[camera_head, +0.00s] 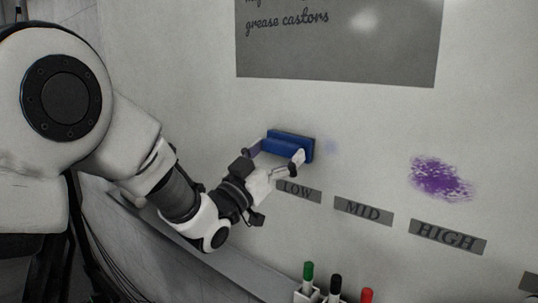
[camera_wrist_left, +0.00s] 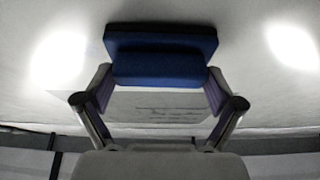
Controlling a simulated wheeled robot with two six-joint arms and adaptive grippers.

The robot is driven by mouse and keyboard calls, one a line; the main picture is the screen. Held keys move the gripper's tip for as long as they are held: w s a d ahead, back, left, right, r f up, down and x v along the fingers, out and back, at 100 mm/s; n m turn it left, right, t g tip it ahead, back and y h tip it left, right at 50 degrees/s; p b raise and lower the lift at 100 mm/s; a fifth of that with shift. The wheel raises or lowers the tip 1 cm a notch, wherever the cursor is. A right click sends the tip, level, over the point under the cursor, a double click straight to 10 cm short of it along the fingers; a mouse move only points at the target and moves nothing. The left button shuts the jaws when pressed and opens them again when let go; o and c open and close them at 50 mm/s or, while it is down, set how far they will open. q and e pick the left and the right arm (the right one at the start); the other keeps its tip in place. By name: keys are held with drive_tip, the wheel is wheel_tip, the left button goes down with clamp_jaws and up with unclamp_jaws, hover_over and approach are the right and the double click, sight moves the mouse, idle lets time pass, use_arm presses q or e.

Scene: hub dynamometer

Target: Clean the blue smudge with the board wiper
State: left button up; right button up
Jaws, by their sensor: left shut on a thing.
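The blue board wiper (camera_head: 288,144) is in my left gripper (camera_head: 276,154), whose two fingers are shut on its ends. The wiper is at the white board above the LOW label, and whether its pad touches the board I cannot tell for sure. In the left wrist view the wiper (camera_wrist_left: 160,62) sits between the fingertips of the left gripper (camera_wrist_left: 158,88). A faint blue smudge (camera_head: 331,147) shows on the board just right of the wiper; part of it may be hidden behind the wiper. My right gripper is not in view.
A purple smudge (camera_head: 440,178) is on the board above the HIGH label (camera_head: 447,237). The LOW label (camera_head: 298,191) and MID label (camera_head: 363,211) are to its left. Green, black and red markers (camera_head: 335,288) stand in a holder at the bottom. A grey written panel (camera_head: 338,45) is above.

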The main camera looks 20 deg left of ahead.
sight(291, 154)
use_arm(q)
drive_tip(key=shift+s+d, duration=0.2)
drive_tip(key=shift+d, duration=0.35)
drive_tip(key=d, duration=0.1)
drive_tip(key=s+d+b, duration=0.1)
drive_tip(key=d, duration=0.1)
drive_tip(key=shift+s+d, duration=0.15)
drive_tip(key=shift+d, duration=0.1)
drive_tip(key=shift+s+d+f+b, duration=0.1)
drive_tip(key=shift+s+d+b, duration=0.2)
drive_tip(key=shift+d+b, duration=0.35)
drive_tip(key=shift+s+d, duration=0.25)
drive_tip(key=shift+d, duration=0.75)
drive_tip(key=a, duration=0.1)
drive_tip(key=w+a, duration=0.1)
drive_tip(key=a, duration=0.1)
drive_tip(key=a+b, duration=0.1)
drive_tip(key=shift+w+a, duration=0.35)
drive_tip(key=shift+a, duration=0.05)
drive_tip(key=shift+w+a, duration=0.25)
drive_tip(key=shift+a, duration=0.4)
drive_tip(key=shift+w+a, duration=0.2)
drive_tip(key=shift+a, duration=0.45)
drive_tip(key=shift+w+a+b, duration=0.15)
drive_tip(key=shift+a+b, duration=0.15)
drive_tip(key=shift+a, duration=0.15)
drive_tip(key=shift+w+a, duration=0.25)
drive_tip(key=shift+a, duration=0.3)
drive_tip(key=shift+w+a, duration=0.2)
drive_tip(key=shift+a, duration=0.35)
